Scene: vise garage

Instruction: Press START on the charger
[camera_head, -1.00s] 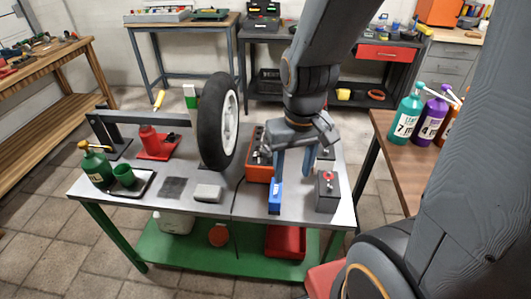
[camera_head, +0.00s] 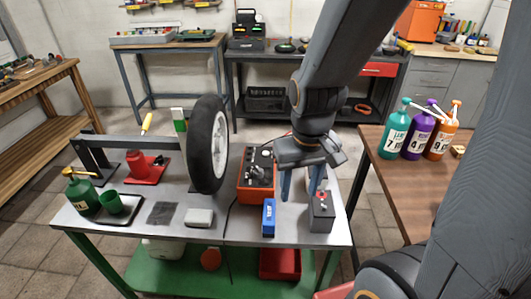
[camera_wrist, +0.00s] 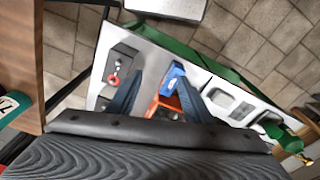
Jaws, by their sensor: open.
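The charger appears to be the orange box (camera_head: 256,190) with a dark panel of knobs on the grey bench. No START label is readable. My gripper (camera_head: 300,190) is open and empty, fingers pointing down, just right of the orange box in the head view. Its right finger overlaps a dark battery-like block (camera_head: 320,218) with a red terminal; I cannot tell the height gap. In the wrist view, my gripper (camera_wrist: 158,82) has part of the orange box (camera_wrist: 160,101) between its fingers, mostly hidden by them. The dark block (camera_wrist: 116,68) lies left of them.
A blue box (camera_head: 268,218) stands in front of the orange box. A wheel (camera_head: 207,145) stands upright to its left. A green bottle (camera_head: 82,194) and cup are at the bench's left. Bottles (camera_head: 417,138) stand on the wooden table at right.

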